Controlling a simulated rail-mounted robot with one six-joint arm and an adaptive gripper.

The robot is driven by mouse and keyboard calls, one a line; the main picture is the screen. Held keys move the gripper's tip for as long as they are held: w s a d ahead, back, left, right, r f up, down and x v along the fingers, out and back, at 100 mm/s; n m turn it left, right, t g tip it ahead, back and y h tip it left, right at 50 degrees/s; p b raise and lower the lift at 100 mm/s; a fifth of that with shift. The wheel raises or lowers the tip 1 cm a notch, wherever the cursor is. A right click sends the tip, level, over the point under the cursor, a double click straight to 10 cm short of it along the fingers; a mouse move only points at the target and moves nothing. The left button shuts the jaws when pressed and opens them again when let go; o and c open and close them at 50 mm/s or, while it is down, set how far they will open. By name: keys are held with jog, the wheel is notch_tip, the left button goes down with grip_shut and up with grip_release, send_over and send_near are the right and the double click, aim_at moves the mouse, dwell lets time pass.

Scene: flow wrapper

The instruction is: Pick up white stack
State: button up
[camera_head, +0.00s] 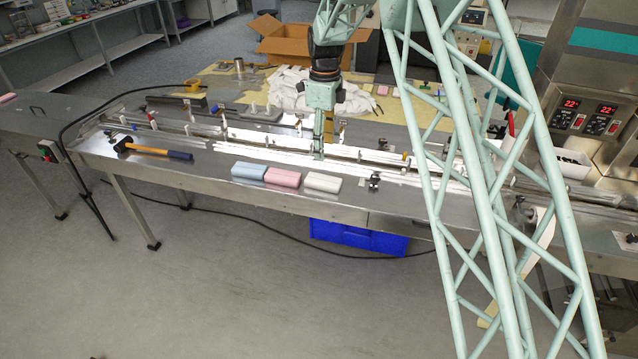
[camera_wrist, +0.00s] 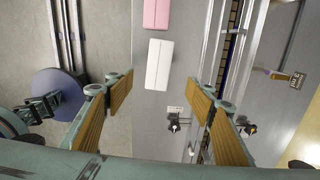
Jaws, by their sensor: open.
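The white stack (camera_head: 323,182) lies on the metal table near its front edge, at the right end of a row of three stacks. In the wrist view the white stack (camera_wrist: 159,65) shows ahead of my gripper, in the gap between the two wood-coloured finger pads. My gripper (camera_wrist: 165,100) is open and empty in the wrist view. In the head view my gripper (camera_head: 318,150) is above the rails, behind the white stack and apart from it.
A pink stack (camera_head: 283,177) and a blue stack (camera_head: 249,171) lie left of the white one. A small clamp (camera_head: 374,182) stands to its right. White rails (camera_head: 260,143) run behind. A hammer (camera_head: 155,150) lies at the left. A blue crate (camera_head: 358,236) is below.

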jog(key=shift+f, duration=0.15)
send_over(323, 179)
jog(key=shift+d+f, duration=0.1)
jog(key=shift+f, duration=4.1)
jog(key=shift+f, duration=0.1)
jog(key=shift+f+b, duration=0.4)
jog(key=shift+f, duration=2.1)
jog(key=shift+s, duration=0.1)
jog(key=shift+c, duration=0.9)
jog(key=c, duration=0.6)
